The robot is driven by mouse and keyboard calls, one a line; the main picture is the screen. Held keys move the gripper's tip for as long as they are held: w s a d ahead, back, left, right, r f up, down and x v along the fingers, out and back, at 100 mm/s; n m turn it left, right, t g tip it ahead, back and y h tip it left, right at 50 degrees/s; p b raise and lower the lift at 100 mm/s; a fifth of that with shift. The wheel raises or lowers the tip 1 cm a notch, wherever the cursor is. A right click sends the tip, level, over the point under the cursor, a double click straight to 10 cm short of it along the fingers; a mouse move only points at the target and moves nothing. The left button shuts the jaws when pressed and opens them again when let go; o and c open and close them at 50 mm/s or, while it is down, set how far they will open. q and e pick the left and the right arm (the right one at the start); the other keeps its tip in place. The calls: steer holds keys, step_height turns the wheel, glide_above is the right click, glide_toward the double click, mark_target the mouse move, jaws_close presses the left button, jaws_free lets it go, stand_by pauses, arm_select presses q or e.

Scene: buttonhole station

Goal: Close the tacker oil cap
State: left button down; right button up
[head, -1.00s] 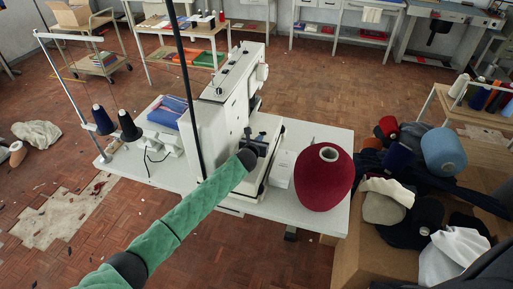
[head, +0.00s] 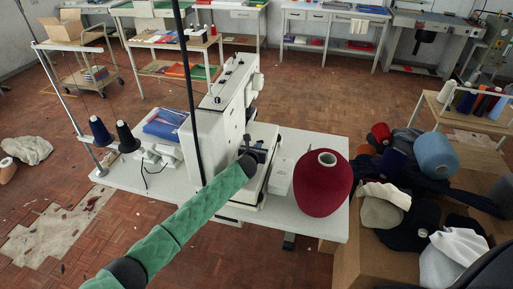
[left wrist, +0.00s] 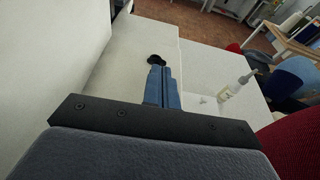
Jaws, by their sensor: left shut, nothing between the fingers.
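The white tacker machine (head: 212,130) stands on a white table in the head view. My left gripper (head: 257,152) is at the machine's front right side, its tip partly hidden by my wrist. In the left wrist view its blue fingers (left wrist: 158,68) are together, with nothing between them. A small black round piece (left wrist: 155,58), which may be the oil cap, lies on the pale machine surface right at the fingertips. I cannot tell whether they touch it, or whether it is open or closed. My right gripper is not in view.
A large dark red yarn cone (head: 322,183) stands on the table (head: 302,219) right of the gripper. A small bottle (left wrist: 236,87) shows in the left wrist view. Two dark thread cones (head: 127,137) are at the left. A box (head: 375,251) with yarn and cloth stands at right.

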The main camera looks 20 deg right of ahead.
arm_select(q)
steer(key=shift+w+a, duration=0.15)
steer(key=shift+r+p, duration=0.75)
steer(key=shift+p, duration=0.05)
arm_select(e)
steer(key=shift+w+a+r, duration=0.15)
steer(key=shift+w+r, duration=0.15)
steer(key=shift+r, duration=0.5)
